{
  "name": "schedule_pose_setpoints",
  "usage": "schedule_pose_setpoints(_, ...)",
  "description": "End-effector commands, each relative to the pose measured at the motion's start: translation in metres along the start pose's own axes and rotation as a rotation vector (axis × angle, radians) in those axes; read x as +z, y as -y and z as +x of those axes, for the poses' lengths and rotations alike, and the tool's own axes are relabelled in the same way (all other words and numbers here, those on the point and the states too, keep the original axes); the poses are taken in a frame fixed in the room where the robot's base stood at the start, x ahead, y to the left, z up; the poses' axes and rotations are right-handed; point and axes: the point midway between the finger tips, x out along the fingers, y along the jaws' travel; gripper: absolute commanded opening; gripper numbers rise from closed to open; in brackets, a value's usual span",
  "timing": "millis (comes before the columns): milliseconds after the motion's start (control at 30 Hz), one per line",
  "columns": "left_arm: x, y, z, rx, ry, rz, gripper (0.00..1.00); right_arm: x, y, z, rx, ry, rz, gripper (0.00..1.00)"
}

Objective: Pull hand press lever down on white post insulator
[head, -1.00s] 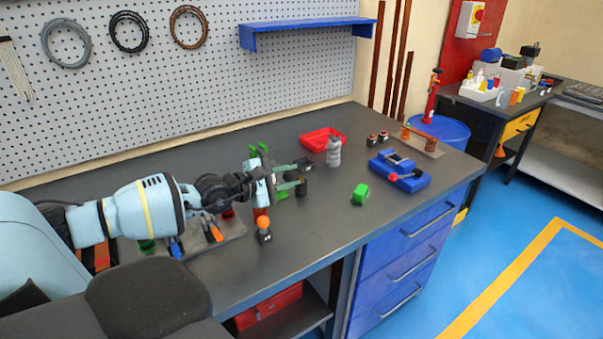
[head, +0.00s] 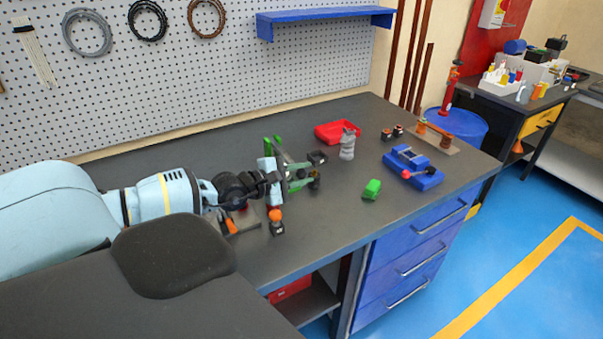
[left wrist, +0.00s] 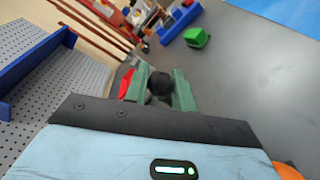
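My left gripper (head: 303,172) reaches in from the left above the bench. In the left wrist view its two green fingers (left wrist: 160,88) stand either side of a black ball knob (left wrist: 160,83) with no clear gap, so it looks shut on the knob. The green hand press (head: 277,147) is partly hidden behind the gripper, and the lever's shaft is mostly covered. A grey-white ribbed post insulator (head: 347,146) stands upright just right of the gripper, apart from it. My right gripper is out of view.
A red tray (head: 337,130) lies behind the insulator. A green block (head: 372,189) and a blue bender with a red knob (head: 412,170) lie to the right.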

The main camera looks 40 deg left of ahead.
Motion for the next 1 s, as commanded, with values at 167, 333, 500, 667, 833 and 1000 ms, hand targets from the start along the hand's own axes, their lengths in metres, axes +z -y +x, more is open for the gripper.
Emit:
schedule_pose_setpoints(167,-0.001,0.005,0.000,-0.009,-0.002,-0.003,0.47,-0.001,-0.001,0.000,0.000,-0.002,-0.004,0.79)
schedule_pose_setpoints(333,0.000,0.004,0.000,-0.007,-0.001,-0.003,0.47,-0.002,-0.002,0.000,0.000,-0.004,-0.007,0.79)
schedule_pose_setpoints(500,0.000,0.003,-0.002,-0.006,-0.001,-0.003,0.47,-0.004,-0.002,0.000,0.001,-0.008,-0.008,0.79)
schedule_pose_setpoints(667,0.000,0.002,-0.011,-0.006,-0.002,-0.003,0.47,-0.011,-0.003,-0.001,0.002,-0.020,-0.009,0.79)
schedule_pose_setpoints(833,0.001,0.001,-0.028,-0.007,0.000,-0.001,0.47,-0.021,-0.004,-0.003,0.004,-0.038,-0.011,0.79)
schedule_pose_setpoints(1000,0.001,0.001,-0.046,-0.007,-0.001,-0.001,0.47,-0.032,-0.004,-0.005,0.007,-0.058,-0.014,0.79)
